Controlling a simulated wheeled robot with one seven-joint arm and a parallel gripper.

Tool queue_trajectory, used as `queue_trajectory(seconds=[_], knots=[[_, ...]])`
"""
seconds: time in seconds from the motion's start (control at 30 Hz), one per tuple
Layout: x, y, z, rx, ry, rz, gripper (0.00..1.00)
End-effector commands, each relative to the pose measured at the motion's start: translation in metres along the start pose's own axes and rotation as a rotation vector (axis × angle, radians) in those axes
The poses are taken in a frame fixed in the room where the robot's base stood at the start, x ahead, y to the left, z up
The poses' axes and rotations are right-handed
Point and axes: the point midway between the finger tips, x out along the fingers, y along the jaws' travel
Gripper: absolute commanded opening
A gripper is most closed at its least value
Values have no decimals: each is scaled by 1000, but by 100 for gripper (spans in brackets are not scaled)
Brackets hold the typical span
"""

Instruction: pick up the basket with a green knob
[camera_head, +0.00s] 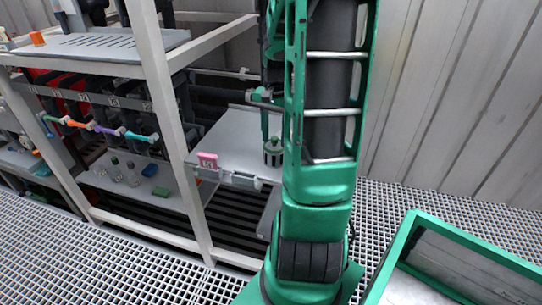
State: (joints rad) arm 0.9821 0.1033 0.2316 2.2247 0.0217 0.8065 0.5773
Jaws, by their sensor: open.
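Part of my gripper (264,118), green, shows just left of my arm and above a grey tray (228,150) on the rack. The rest of it is hidden behind my arm. A small grey vessel with a dark green top (273,153) stands on the tray below the gripper, partly beside my arm's edge. I cannot tell whether the gripper touches it. Several small vessels (116,172) stand on the lower left shelf, some with greenish tops. They are too small to tell which is a basket with a green knob.
A white rack frame (165,100) stands between the tray and the left shelves. A pink tag (207,160) sits on the tray's front edge. Coloured handles (104,129) stick out at left. A green-rimmed bin (465,235) is at lower right. The grating floor (120,270) is clear at front left.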

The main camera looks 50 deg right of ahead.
Motion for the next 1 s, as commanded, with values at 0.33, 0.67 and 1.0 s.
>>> queue_trajectory(seconds=[0.33,0.67,1.0], knots=[[0,0,0,0,0,0,0],[-4,0,0,0,1,0,0],[-48,3,7,-2,3,-1,0]])
